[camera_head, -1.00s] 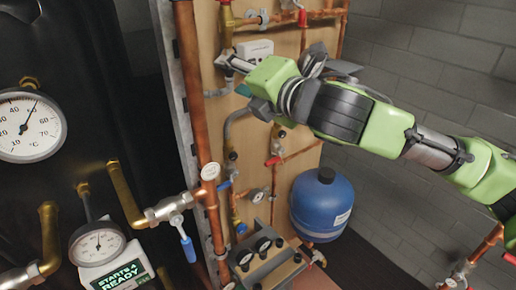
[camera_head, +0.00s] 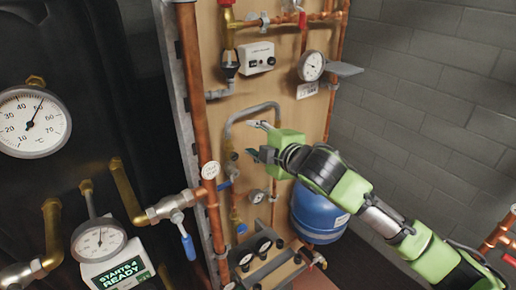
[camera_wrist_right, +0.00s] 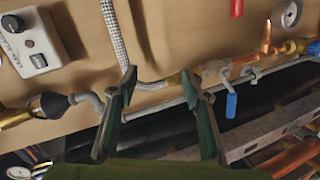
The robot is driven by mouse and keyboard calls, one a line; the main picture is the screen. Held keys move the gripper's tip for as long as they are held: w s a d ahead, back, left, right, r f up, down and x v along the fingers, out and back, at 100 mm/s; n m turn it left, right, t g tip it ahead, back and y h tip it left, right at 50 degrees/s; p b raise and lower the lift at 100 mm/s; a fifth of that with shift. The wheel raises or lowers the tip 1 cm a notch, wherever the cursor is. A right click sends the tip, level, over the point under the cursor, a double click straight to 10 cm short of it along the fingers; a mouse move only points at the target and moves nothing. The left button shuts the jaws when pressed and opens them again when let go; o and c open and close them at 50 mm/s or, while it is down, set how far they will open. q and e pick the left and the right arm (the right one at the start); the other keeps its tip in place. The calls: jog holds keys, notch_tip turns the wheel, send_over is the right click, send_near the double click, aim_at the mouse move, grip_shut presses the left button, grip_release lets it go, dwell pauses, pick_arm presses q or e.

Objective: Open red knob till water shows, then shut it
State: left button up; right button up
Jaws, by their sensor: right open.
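A red knob (camera_head: 226,3) sits at the top edge of the head view, above a brass fitting on the wooden board. My right gripper (camera_head: 254,140) is open in front of the middle of the board, well below both red parts. No water is visible.
A white control box (camera_head: 256,57) and a gauge (camera_head: 311,66) are above the gripper. A blue tank (camera_head: 313,218) stands below my right arm. A grey hose (camera_head: 240,114) is beside the fingers. A blue-handled valve (camera_head: 187,244) is at lower left.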

jog(key=shift+w+d+f+m, duration=0.1)
jog(key=shift+d+f+m, duration=0.15)
jog(key=shift+f, duration=0.45)
jog(key=shift+d+f+m, duration=0.15)
jog(key=shift+f+m, duration=0.2)
jog(key=shift+f, duration=0.35)
pick_arm(q)
jog(key=shift+o, duration=0.5)
